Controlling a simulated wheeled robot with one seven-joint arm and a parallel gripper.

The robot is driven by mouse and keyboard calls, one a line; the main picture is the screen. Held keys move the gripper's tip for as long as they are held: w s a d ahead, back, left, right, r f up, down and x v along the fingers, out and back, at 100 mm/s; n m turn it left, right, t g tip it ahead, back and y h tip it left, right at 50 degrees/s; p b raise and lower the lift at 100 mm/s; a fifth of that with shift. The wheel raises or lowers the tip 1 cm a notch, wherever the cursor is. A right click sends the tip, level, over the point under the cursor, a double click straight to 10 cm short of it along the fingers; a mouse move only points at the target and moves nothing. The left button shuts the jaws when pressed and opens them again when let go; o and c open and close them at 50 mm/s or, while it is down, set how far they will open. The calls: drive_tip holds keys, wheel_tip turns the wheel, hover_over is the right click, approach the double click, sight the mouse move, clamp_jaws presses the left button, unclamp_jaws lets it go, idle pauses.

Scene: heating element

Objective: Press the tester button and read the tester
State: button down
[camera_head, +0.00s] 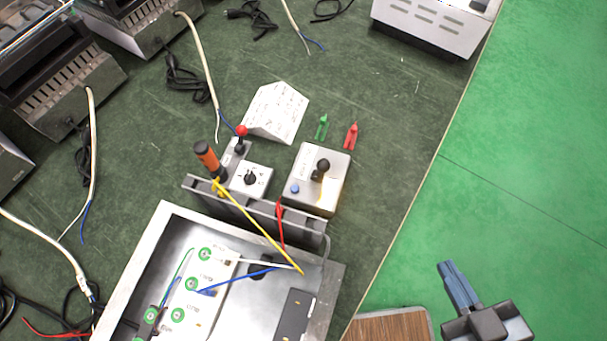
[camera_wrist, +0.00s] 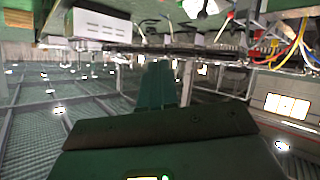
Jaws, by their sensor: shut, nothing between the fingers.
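A silver box (camera_head: 327,196) with a black knob on top stands right of centre on the green table in the head view. A small blue button (camera_head: 295,188) sits on its left part; this box looks like the tester. No readout can be made out on it. My gripper (camera_head: 450,267) is shut and empty, off the table's right edge over the green floor, well apart from the box. Its blue-green fingers also show together in the wrist view (camera_wrist: 158,70), pointing ahead. The tester cannot be clearly told in the wrist view.
An open metal case (camera_head: 140,262) with wires and green-ringed terminals stands at the front. Beside the tester are a smaller knob box (camera_head: 251,179), an orange-handled screwdriver (camera_head: 205,155), red (camera_head: 351,136) and green (camera_head: 322,127) clips and a white wedge (camera_head: 275,112). A brown surface (camera_head: 392,327) lies near my gripper.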

drive_tip(key=w+a+f+n+g+y, duration=0.1)
drive_tip(key=w+f+n+g, duration=0.1)
drive_tip(key=w+f+n, duration=0.45)
drive_tip(key=n+g+y, duration=0.4)
drive_tip(key=n+g, duration=0.4)
drive_tip(key=n, duration=0.3)
hover_over(296, 190)
wheel_tip(296, 190, down, 4)
drive_tip(key=shift+p, duration=0.3)
wheel_tip(296, 190, down, 8)
drive_tip(key=b, duration=0.3)
drive_tip(key=shift+r, duration=0.15)
drive_tip(key=shift+f+b, duration=0.55)
drive_tip(key=shift+b, duration=0.15)
drive_tip(key=shift+f, duration=0.1)
